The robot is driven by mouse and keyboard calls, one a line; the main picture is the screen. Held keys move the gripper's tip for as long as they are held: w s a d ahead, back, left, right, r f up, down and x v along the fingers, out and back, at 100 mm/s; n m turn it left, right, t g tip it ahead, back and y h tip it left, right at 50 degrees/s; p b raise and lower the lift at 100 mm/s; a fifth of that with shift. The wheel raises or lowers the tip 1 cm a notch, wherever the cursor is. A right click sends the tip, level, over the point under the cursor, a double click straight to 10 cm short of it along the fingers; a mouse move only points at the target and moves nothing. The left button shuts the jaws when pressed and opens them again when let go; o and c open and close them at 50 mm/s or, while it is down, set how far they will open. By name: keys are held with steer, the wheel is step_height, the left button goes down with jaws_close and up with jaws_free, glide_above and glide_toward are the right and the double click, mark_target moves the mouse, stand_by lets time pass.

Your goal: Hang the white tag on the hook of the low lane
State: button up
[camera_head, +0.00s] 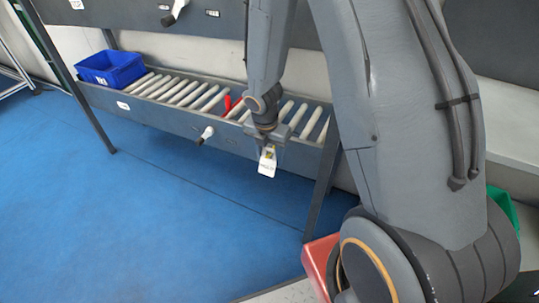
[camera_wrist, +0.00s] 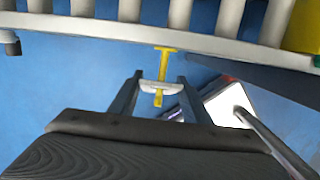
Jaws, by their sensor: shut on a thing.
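In the head view, the white tag (camera_head: 267,163) hangs below my gripper (camera_head: 267,145), with a small yellow part at its top. My gripper is shut on it, in front of the right part of the low lane (camera_head: 150,108). In the wrist view, a yellow T-shaped piece (camera_wrist: 163,65) and a narrow white piece (camera_wrist: 161,87) lie between the fingers of my gripper (camera_wrist: 161,82). A pale peg-like part (camera_head: 205,134), which may be the hook, sticks out from the low lane's front, left of and apart from the tag.
A blue bin (camera_head: 112,69) stands at the lane's left end. A red object (camera_head: 228,103) lies on the rollers. A similar peg (camera_head: 173,13) juts from the upper lane. A red crate (camera_head: 318,262) is at lower right. Blue floor (camera_head: 120,220) is clear at left.

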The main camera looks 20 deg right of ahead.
steer(key=o, duration=1.1)
steer(key=shift+s+a+r+p, duration=0.15)
steer(key=shift+r+p, duration=0.4)
steer(key=shift+r, duration=0.75)
steer(key=shift+s+a+r+p, duration=0.15)
steer(key=shift+r+p, duration=0.4)
steer(key=shift+r, duration=0.8)
steer(key=shift+s+a+r+p, duration=0.15)
steer(key=shift+r+p, duration=0.4)
steer(key=shift+r, duration=0.75)
steer(key=s+r+m+p, duration=0.5)
steer(key=s+r+m, duration=0.5)
steer(key=r+m, duration=0.2)
steer(key=s+r+m+g+y+p, duration=0.1)
steer(key=s+r+m+p, duration=0.5)
steer(key=s+r+m, duration=0.4)
step_height(320, 180, up, 3)
steer(key=m, duration=0.5)
steer(key=shift+f, duration=0.1)
